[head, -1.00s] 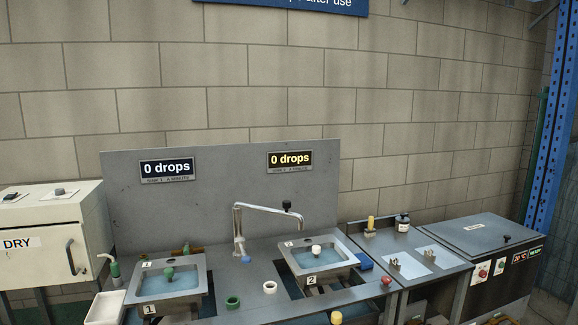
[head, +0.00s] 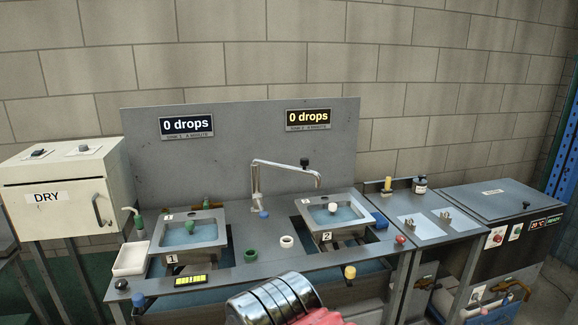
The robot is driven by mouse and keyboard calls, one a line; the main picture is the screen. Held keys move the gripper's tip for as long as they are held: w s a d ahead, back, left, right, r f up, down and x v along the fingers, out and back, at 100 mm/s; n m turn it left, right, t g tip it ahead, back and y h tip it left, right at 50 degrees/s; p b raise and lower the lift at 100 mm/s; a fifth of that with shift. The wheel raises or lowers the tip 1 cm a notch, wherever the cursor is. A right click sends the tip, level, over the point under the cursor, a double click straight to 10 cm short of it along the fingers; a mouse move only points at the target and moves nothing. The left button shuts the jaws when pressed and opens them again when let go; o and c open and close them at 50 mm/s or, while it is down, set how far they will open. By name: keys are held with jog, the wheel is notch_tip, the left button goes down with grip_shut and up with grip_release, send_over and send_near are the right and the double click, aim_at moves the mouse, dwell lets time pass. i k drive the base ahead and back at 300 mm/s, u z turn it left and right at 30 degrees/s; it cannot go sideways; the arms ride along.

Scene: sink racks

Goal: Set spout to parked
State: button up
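A chrome swivel spout (head: 287,169) rises from the bench between two sinks. Its arm points right, and its end hangs over the right sink, with a black knob (head: 304,162) near the end. The left sink (head: 189,234), marked 1, and the right sink (head: 336,213), marked 2, hold bluish water. A blue knob (head: 264,215) sits by the spout's base. At the bottom centre a silver cylindrical part and a red part of my arm show. My gripper's fingers are not in view.
A white box marked DRY (head: 62,198) stands at the left. A white tray (head: 131,259), a green ring (head: 250,255) and a white ring (head: 287,242) lie on the bench. A grey-lidded unit (head: 500,205) stands at the right. The backboard (head: 245,130) is behind the spout.

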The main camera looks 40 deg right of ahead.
aim_at(305, 161)
jog(key=u, duration=1.1)
jog(key=k, duration=0.9)
jog(key=z, duration=1.25)
jog(key=i, duration=0.3)
